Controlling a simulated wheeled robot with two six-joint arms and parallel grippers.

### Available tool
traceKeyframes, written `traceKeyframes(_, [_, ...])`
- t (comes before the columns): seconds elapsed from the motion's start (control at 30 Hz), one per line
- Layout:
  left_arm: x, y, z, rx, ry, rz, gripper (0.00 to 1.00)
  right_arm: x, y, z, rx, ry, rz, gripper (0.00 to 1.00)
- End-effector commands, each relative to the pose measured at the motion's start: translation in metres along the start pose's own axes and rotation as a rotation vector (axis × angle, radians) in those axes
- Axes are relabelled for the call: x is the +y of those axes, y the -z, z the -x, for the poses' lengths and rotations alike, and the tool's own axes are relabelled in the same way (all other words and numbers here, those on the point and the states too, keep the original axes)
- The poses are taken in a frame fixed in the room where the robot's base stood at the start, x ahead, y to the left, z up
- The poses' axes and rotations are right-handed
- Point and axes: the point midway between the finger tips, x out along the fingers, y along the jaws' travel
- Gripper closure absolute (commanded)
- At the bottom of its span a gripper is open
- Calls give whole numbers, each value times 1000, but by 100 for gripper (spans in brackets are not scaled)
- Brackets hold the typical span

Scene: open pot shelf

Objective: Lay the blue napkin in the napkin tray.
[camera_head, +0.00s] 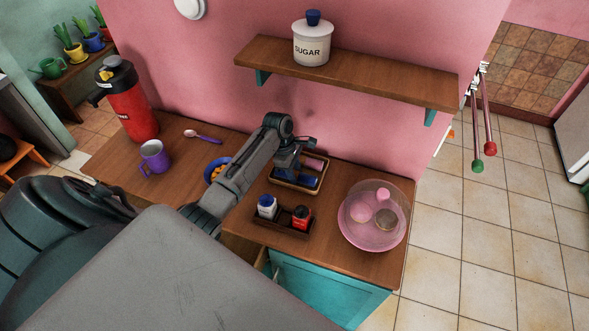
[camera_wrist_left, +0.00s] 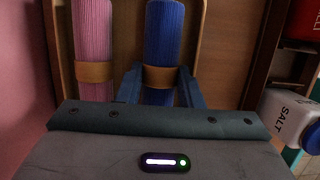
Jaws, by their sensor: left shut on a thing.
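The blue napkin (camera_wrist_left: 166,35) is rolled, with a tan ring around it. My left gripper (camera_wrist_left: 161,88) is shut on it, one finger on each side near the ring. In the head view the left gripper (camera_head: 291,164) is over the wooden napkin tray (camera_head: 285,183), and the blue napkin (camera_head: 308,181) shows beside it. The napkin lies lengthwise within the tray's outline, parallel to a rolled pink napkin (camera_wrist_left: 93,35) on its left. I cannot tell whether it touches the tray floor. My right gripper is not in view.
A dark caddy (camera_head: 284,222) with a salt shaker (camera_head: 267,206) and a red shaker (camera_head: 301,217) stands close in front of the tray. A pink cake dome (camera_head: 375,215) stands right. A blue bowl (camera_head: 216,168) is left, behind my arm. A shelf (camera_head: 350,75) hangs above.

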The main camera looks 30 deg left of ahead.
Motion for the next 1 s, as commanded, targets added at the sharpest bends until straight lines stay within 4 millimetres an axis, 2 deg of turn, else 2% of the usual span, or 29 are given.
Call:
traceKeyframes(0.03, [0,0,0,0,0,0,89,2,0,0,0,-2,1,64])
traceKeyframes(0.07, [0,0,0,0,0,0,65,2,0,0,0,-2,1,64])
traceKeyframes(0.1, [0,0,0,0,0,0,57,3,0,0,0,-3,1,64])
traceKeyframes(0.2, [0,0,0,0,0,0,42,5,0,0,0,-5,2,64])
traceKeyframes(0.57, [1,1,6,2,-1,1,42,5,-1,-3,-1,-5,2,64])
traceKeyframes(0.67, [1,2,20,2,-3,-2,42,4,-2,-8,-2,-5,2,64])
traceKeyframes(1.0, [1,2,86,2,-3,-2,42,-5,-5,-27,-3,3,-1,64])
